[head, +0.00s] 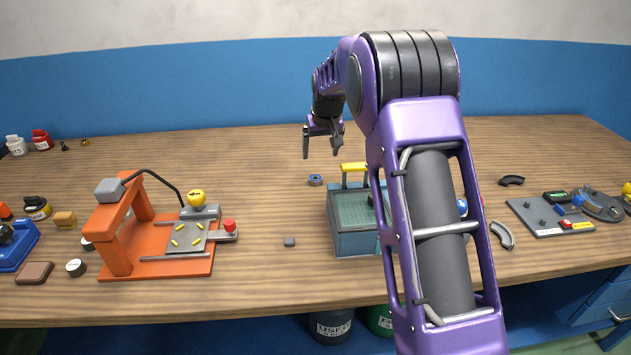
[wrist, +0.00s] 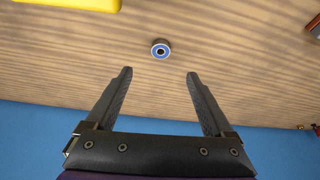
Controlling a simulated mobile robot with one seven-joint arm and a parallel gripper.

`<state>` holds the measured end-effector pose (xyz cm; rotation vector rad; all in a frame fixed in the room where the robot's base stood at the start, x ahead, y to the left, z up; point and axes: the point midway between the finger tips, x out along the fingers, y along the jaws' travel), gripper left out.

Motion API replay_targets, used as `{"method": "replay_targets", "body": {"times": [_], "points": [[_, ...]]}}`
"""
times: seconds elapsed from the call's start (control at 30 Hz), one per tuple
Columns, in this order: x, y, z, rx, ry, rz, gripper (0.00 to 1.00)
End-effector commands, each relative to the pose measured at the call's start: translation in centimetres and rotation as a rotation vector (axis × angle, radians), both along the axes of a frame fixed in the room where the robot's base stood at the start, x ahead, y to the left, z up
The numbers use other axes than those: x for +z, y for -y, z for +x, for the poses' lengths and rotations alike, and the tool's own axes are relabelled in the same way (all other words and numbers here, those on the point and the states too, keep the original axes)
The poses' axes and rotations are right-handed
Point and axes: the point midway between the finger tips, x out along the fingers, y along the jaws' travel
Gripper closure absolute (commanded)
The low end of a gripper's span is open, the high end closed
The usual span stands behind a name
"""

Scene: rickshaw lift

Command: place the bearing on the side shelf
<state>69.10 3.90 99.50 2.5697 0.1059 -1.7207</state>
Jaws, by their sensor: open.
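The bearing (head: 315,180) is a small blue ring with a dark centre, lying flat on the wooden table near the middle. In the wrist view the bearing (wrist: 161,48) shows its blue face and metal rim, centred between the fingers and beyond their tips. My gripper (head: 321,155) is open and empty, pointing down above and a little behind the bearing, apart from it. In the wrist view its two fingers (wrist: 159,73) are spread wide. I cannot tell for certain which surface is the side shelf.
A teal box (head: 362,243) with a yellow handle (head: 353,167) stands close to the bearing, partly hidden by my arm. An orange press-like stand (head: 120,240) is at left, a small grey block (head: 289,242) between them. Dark curved parts and a grey plate (head: 548,217) lie at right.

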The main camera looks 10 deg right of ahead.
Motion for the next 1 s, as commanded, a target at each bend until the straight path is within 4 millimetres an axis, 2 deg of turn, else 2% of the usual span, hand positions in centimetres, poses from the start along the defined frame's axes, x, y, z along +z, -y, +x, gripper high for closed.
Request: {"method": "replay_targets", "body": {"times": [0.03,0.1,0.3,0.57,0.8,1.0], "points": [[-1.3,0.0,0.4,0.0,-0.003,0.0,0.13],[-2.8,-0.1,1.0,0.0,-0.003,0.0,0.13],[-6.1,-0.2,2.5,0.0,-0.001,0.001,0.13],[-7.8,-0.3,3.3,0.0,0.002,0.001,0.13],[-10.9,-0.6,4.7,0.0,0.0,0.001,0.13],[-12.1,-0.6,5.3,0.0,0.002,0.001,0.13]]}}
